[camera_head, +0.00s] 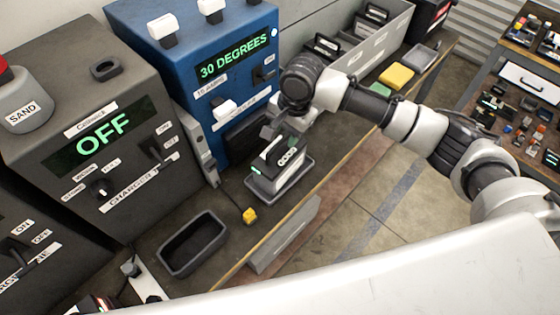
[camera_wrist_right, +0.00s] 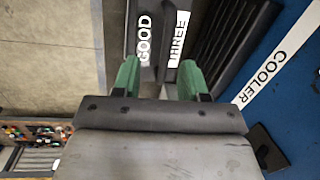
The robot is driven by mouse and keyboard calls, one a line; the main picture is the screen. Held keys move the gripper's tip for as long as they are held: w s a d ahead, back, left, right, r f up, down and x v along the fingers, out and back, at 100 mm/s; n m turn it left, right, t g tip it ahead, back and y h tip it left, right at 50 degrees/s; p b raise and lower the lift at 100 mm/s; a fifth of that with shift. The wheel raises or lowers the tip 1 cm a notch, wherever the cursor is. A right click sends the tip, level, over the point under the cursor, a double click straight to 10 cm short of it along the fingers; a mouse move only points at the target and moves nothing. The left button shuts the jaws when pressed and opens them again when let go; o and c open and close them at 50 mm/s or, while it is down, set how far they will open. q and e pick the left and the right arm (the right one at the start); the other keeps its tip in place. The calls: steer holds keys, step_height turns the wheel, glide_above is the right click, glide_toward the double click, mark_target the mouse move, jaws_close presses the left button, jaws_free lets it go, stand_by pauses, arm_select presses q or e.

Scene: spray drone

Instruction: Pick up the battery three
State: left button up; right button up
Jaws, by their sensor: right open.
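Battery three (camera_head: 277,174) is a dark block with a white label and green lights on top. It sits on a small grey tray (camera_head: 303,187) on the bench, in front of the blue cooler. My right gripper (camera_head: 284,132) is right above it, pointing down. In the right wrist view the battery (camera_wrist_right: 162,42) shows its "GOOD" and "THREE" labels ahead of the two green fingers (camera_wrist_right: 159,78). The fingers are apart, one towards each side of it; I cannot tell whether they touch it. My left gripper is not in view.
The blue cooler (camera_head: 210,60) reading "30 DEGREES" stands close behind. A dark charger (camera_head: 95,125) reading "OFF" is to its left. An empty dark tray (camera_head: 193,243) and a yellow piece (camera_head: 249,215) lie on the bench. A grey bin (camera_head: 375,50) stands farther right.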

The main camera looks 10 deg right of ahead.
mark_target(280, 141)
steer(key=f, duration=0.3)
steer(key=a+f+p, duration=0.1)
steer(key=f, duration=0.1)
steer(key=shift+w, duration=0.4)
steer(key=shift+f+p, duration=0.2)
steer(key=shift+p, duration=0.3)
jaws_close()
stand_by(0.4)
stand_by(1.0)
steer(key=shift+w+r, duration=0.15)
